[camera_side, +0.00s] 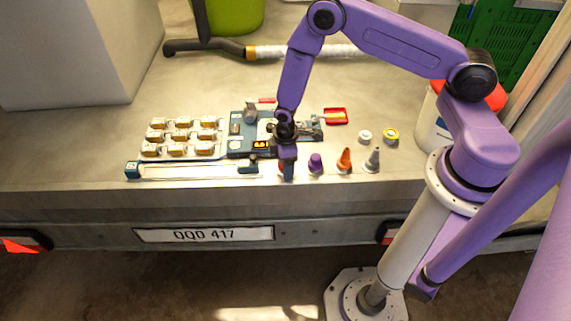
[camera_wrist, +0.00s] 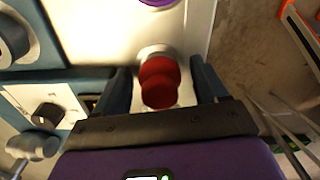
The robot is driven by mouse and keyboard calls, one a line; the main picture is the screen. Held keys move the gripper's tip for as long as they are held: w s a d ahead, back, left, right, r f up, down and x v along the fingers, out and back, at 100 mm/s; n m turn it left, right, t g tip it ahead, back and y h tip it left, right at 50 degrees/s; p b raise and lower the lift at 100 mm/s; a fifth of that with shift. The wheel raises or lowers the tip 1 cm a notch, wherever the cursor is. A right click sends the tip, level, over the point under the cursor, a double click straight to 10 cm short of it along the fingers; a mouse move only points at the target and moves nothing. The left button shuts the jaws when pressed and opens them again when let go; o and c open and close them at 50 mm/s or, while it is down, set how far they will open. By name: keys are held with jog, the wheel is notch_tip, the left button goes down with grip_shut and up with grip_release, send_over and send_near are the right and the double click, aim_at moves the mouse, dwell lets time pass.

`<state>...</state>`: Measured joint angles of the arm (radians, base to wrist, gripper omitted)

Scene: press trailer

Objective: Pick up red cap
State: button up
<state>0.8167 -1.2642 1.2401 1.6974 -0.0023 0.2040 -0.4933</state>
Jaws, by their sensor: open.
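The red cap (camera_wrist: 159,82) shows in the wrist view as a rounded red shape on a pale round base. It stands between the two fingers of my gripper (camera_wrist: 161,88), with a gap visible on each side. My gripper is open and holds nothing. In the side view my gripper (camera_side: 287,170) points down near the table's front edge. It hides most of the red cap there, leaving only a sliver of red (camera_side: 281,168) at its left side.
A purple cap (camera_side: 316,161), an orange cone (camera_side: 345,159) and a grey cone (camera_side: 373,160) stand to the right. A blue-grey fixture (camera_side: 238,147) and a rail (camera_side: 190,171) lie left of my gripper. White (camera_side: 365,136) and yellow (camera_side: 391,135) rings sit farther right.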

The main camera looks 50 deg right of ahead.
jog(key=c, duration=0.9)
jog(key=shift+r, duration=0.15)
